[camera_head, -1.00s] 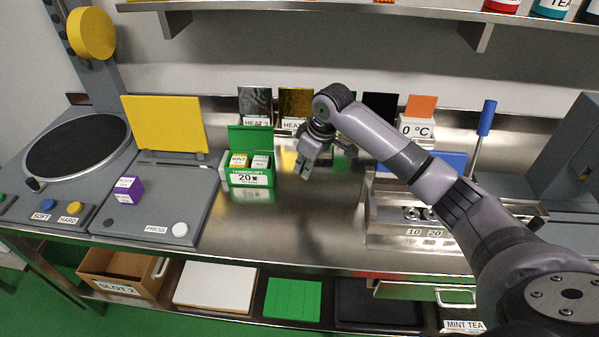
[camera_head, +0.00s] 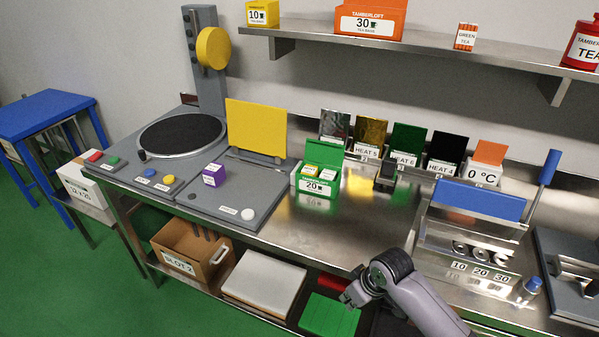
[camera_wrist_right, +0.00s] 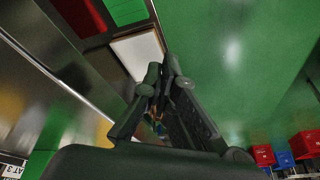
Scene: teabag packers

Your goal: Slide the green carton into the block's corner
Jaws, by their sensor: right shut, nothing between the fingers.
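The green carton (camera_head: 316,188), marked 20, stands upright on the steel counter with its lid raised and small packs inside. It is just right of the grey press base (camera_head: 222,212) with the upright yellow plate. A small dark grey block (camera_head: 386,180) stands farther right, apart from the carton. I cannot tell which piece is the block with the corner. My right gripper (camera_head: 350,296) is shut and empty, low at the counter's front edge and well away from the carton. Its fingers (camera_wrist_right: 162,98) fill the middle of the right wrist view. My left gripper is not in view.
A purple box (camera_head: 214,174) sits on the press base. Upright cards and heat labels line the counter's back. A dispenser with a blue plate (camera_head: 480,200) stands at right. The counter (camera_head: 350,235) is bare in front of the carton. Shelves run above and below.

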